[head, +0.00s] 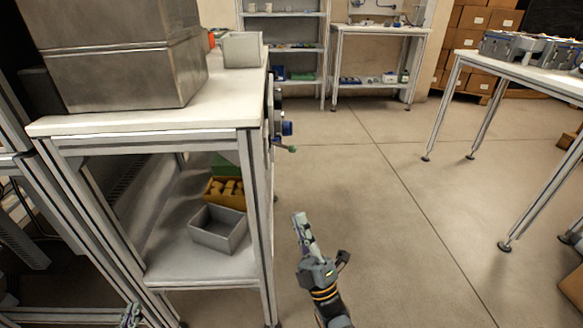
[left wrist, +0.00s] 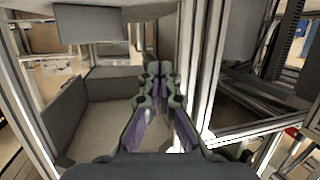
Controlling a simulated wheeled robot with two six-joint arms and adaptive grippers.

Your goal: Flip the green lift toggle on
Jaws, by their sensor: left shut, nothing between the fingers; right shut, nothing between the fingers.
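A small green knob (head: 292,149) on a short lever sticks out from the right side of the workbench (head: 150,131), just below a blue knob (head: 287,128). The picture is too small to tell which way the lever is set. My right gripper (head: 299,217) is shut and empty, below the green knob and apart from it, over the floor. My left gripper (head: 132,312) shows only at the bottom edge, left of the bench's front leg. In the left wrist view my left gripper (left wrist: 153,68) is shut with nothing between its fingers. The green knob is not seen there.
A large metal box (head: 120,65) and a grey bin (head: 242,50) stand on the bench. Its lower shelf holds another grey bin (head: 218,228) and a yellow crate (head: 224,193). A white table (head: 520,70) stands at right. The floor between is clear.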

